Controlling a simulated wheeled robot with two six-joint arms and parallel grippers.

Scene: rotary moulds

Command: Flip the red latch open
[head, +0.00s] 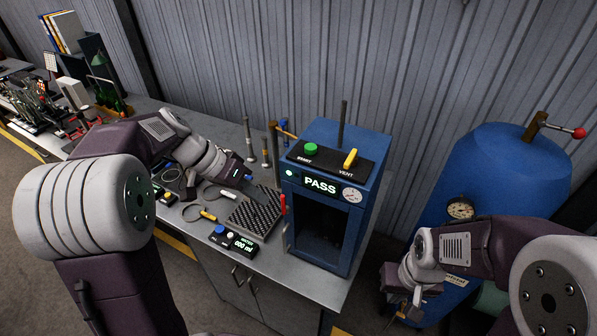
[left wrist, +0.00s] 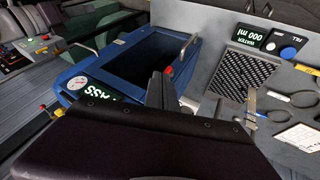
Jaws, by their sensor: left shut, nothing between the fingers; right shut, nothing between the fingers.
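The red latch (head: 283,204) stands upright at the left edge of the blue machine's front. In the left wrist view its red tip (left wrist: 168,71) shows just beyond my fingertips. The blue machine (head: 367,150) has an open-looking dark chamber and a lit PASS display. My left gripper (head: 264,198) is shut and empty, close to the left of the latch; I cannot tell whether it touches. It also shows in the left wrist view (left wrist: 160,88). My right gripper (head: 404,312) is shut and empty, low at the right, away from the machine.
A perforated metal tray (head: 252,218) and a water counter box (head: 238,242) lie left of the machine. A green button (head: 311,149) and yellow VENT switch (head: 350,158) top it. A large blue tank (head: 490,170) stands at the right. Tools clutter the bench's left.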

